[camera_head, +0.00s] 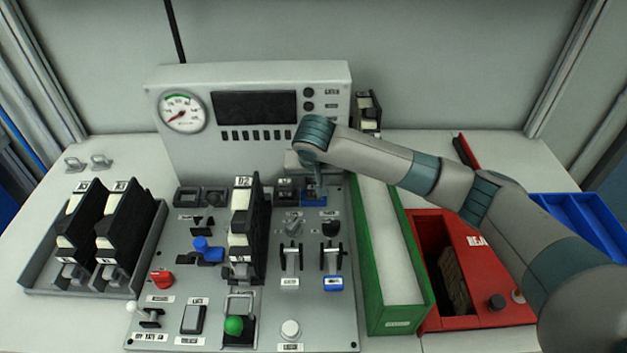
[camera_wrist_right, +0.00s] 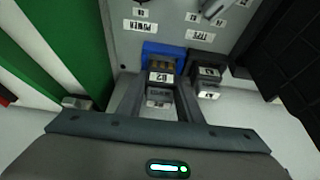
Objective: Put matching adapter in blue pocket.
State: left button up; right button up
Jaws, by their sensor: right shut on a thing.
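My right gripper (camera_head: 316,187) reaches over the back of the panel from the right. In the wrist view its fingers (camera_wrist_right: 160,104) are shut on a small dark adapter (camera_wrist_right: 159,78) with a white label, apparently D2. The adapter is right at the blue pocket (camera_wrist_right: 165,52); I cannot tell how deep it sits. In the head view the blue pocket (camera_head: 313,200) is partly hidden by the gripper. A second labelled adapter (camera_wrist_right: 208,82) stands beside it in the wrist view. My left gripper is not in view.
A tall black module labelled D2 (camera_head: 243,228) stands mid-panel. A grey tray (camera_head: 45,283) at left holds two similar modules. A green box (camera_head: 376,290), a red box (camera_head: 480,260) and a blue tray (camera_head: 585,212) lie to the right. The gauge console (camera_head: 250,80) stands behind.

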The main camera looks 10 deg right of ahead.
jog(key=shift+f, duration=0.55)
jog(key=o, duration=1.1)
jog(key=shift+c, duration=0.2)
jog(key=shift+s, duration=0.15)
jog(key=shift+f, duration=0.1)
